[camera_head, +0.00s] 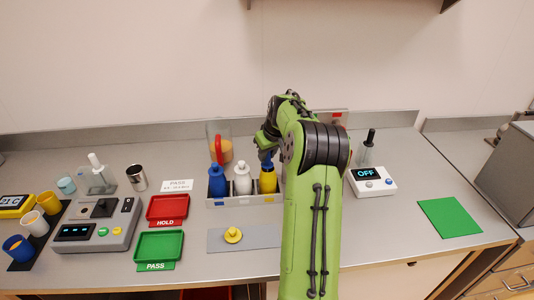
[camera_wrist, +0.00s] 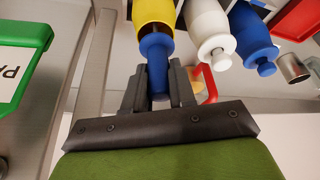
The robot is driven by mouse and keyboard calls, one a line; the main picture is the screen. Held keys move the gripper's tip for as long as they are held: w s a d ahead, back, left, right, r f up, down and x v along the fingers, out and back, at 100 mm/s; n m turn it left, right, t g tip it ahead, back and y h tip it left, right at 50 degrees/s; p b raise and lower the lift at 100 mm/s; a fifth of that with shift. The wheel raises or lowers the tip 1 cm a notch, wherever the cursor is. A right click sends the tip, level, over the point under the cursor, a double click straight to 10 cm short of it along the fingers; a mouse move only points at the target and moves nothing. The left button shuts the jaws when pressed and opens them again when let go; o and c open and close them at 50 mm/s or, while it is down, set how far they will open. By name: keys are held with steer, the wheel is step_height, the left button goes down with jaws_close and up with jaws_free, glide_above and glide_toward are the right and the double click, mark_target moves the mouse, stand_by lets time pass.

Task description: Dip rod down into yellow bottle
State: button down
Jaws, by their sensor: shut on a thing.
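The yellow bottle (camera_head: 267,184) stands at the right end of a grey rack (camera_head: 243,202). It also shows at the top of the wrist view (camera_wrist: 152,10), with a dark open mouth. My gripper (camera_wrist: 157,92) is shut on the blue rod (camera_wrist: 156,62), whose thick blue part shows between the fingers and the bottle's mouth. The rod is in line with the mouth; its lower end is hidden, so I cannot tell how deep it is. In the head view, the blue rod (camera_head: 266,158) shows just above the yellow bottle, beside my green arm.
A white bottle (camera_head: 243,179) and a blue bottle (camera_head: 217,180) stand close beside it in the rack.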

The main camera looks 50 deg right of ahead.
step_height(320, 180, up, 12)
steer(key=p, duration=0.9)
steer(key=shift+f, duration=0.25)
